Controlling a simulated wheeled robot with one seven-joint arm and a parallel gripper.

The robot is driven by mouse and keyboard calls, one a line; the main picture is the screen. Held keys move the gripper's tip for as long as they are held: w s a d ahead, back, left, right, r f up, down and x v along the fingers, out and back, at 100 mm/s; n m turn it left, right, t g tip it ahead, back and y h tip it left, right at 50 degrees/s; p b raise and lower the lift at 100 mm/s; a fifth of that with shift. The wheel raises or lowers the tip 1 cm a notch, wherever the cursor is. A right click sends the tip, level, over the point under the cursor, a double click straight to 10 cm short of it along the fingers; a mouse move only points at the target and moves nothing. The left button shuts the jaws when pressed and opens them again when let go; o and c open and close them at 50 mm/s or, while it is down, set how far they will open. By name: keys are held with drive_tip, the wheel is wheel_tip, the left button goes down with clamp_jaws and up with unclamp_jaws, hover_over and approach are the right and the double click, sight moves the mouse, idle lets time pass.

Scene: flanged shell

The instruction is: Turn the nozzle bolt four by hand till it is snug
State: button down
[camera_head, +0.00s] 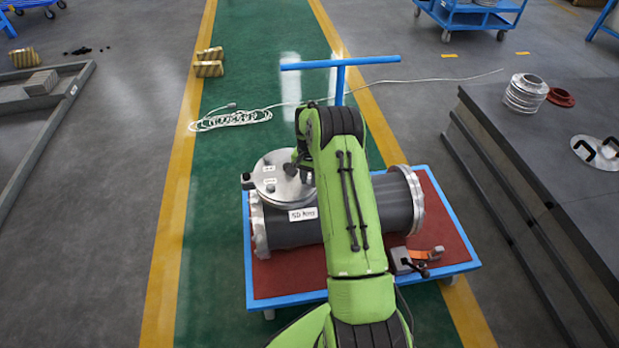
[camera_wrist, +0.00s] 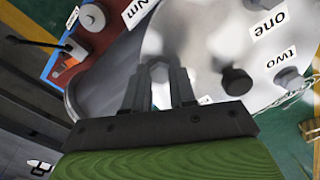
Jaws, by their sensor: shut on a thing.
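The grey shell (camera_head: 285,232) lies on its side on the blue cart, with a silver flange at each end. Its round nozzle cover (camera_head: 270,165) faces up at the left, and it also shows in the wrist view (camera_wrist: 205,35). Labels there read "one" and "two"; bolt two (camera_wrist: 288,77) sits beside its label, and a black knob (camera_wrist: 236,80) stands nearby. My gripper (camera_wrist: 160,72) is at the cover's edge, its fingers closed on a bolt head. The number of this bolt is not readable, and the bolt is mostly hidden by the fingers.
The cart's red deck (camera_head: 437,215) has a blue rim and a push handle (camera_head: 340,63). A tool with an orange part (camera_head: 427,253) lies at its right front. A dark table (camera_head: 560,150) stands at right. A white cable (camera_head: 235,120) lies on the green floor behind.

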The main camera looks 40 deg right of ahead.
sight(309, 182)
drive_tip(key=shift+w+r, duration=0.1)
drive_tip(key=shift+r, duration=0.1)
drive_tip(key=c, duration=1.3)
unclamp_jaws()
drive_tip(key=o, duration=0.4)
wheel_tip(309, 182, up, 16)
drive_tip(key=p, duration=0.4)
drive_tip(key=shift+f+p, duration=0.2)
drive_tip(key=shift+p, duration=0.1)
